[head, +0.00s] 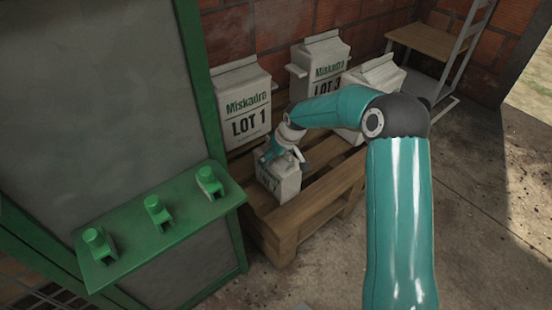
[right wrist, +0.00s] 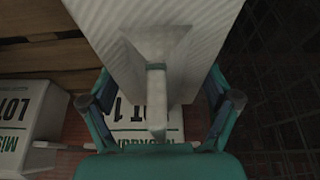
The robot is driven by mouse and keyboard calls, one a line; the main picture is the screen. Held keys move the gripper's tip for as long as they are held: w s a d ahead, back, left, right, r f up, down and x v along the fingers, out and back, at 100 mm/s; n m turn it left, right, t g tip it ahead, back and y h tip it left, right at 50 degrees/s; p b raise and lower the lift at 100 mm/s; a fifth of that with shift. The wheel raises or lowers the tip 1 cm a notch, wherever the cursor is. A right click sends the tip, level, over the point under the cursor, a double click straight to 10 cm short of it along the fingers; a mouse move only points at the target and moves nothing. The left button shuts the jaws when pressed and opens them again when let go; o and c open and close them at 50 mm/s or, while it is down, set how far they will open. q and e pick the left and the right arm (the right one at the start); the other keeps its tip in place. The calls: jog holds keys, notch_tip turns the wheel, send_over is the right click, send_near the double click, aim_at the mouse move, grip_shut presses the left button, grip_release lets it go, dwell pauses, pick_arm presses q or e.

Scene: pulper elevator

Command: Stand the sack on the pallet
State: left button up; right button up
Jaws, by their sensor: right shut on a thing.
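The small pale sack (head: 283,184) is upright at the front left corner of the wooden pallet (head: 318,198), in front of the LOT 1 sack. My right gripper (head: 284,158) is shut on its upper part from above. My left gripper is not in view.
The LOT 1 sack (head: 246,108), LOT 3 sack (head: 319,66) and a third large sack (head: 374,76) stand at the back of the pallet. A green-framed machine (head: 125,110) with a knobbed ledge (head: 150,228) is close on the left. Bare slats lie right of the small sack.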

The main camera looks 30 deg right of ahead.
jog(key=o, duration=1.6)
jog(key=shift+c, duration=0.2)
jog(key=shift+r, duration=0.1)
jog(key=p+v, duration=0.4)
jog(key=v, duration=0.8)
